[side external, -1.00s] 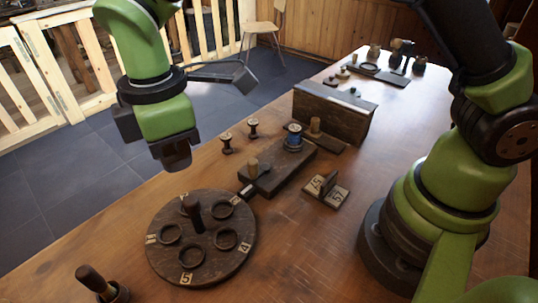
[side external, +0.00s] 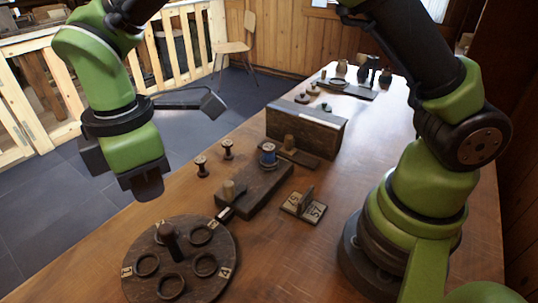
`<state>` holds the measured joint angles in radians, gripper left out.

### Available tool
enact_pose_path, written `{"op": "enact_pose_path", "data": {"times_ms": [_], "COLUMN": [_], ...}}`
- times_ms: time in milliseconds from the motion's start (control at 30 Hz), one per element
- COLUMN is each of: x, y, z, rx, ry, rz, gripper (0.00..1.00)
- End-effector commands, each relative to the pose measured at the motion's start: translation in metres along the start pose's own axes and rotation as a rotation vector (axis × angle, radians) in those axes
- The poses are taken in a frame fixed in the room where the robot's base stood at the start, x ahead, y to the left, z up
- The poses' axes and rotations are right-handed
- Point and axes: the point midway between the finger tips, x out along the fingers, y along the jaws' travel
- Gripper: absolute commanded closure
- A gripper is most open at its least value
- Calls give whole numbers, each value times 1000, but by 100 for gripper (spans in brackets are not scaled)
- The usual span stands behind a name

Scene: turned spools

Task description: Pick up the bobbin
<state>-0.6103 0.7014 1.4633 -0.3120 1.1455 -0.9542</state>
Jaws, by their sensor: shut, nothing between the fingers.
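Two small dark spools with pale tops, a nearer one (side external: 202,168) and a farther one (side external: 227,150), stand upright on the table left of the block. I cannot tell which of these is the bobbin. My gripper (side external: 148,192) hangs at the left, fingers down, shut and empty. In the picture it is left of the spools and above the round wheel, touching nothing.
A round dark wheel (side external: 186,236) with rings, a central knob and number labels lies in front. A knob (side external: 229,192) stands on the block's near end. A dark wooden box (side external: 306,131) stands behind.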

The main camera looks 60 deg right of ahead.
Motion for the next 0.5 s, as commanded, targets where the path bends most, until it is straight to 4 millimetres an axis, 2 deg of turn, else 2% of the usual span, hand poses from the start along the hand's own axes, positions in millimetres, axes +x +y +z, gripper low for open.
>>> {"op": "enact_pose_path", "data": {"times_ms": [267, 500], "x": [0, 0], "y": [0, 0], "z": [0, 0], "rx": [0, 0], "ry": [0, 0], "rz": [0, 0], "gripper": [100, 47]}}
